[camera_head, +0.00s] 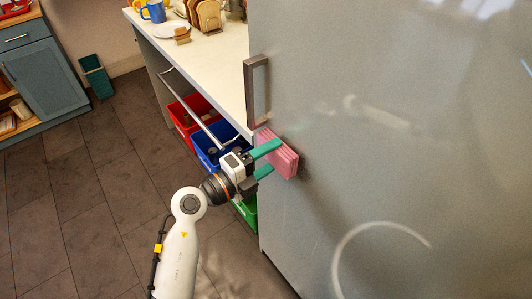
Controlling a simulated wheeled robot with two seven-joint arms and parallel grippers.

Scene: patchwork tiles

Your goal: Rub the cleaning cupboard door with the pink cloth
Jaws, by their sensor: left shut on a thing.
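The cleaning cupboard door (400,150) is a large grey panel filling the right half of the view, with a vertical handle (257,90) near its left edge. It carries a pale curved mark (345,243) at the lower right and fainter whitish smudges near the middle. My left gripper (270,158) has teal fingers shut on the pink cloth (285,157), a folded block. The cloth is at the door's surface below the handle; whether it touches cannot be told for sure. My right gripper is not in view.
A white counter (203,65) with a blue mug (154,11), a plate and a toast rack stands left of the door. Red (186,116), blue (205,148) and green (246,212) bins sit beneath it. A blue cabinet (45,75) stands far left.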

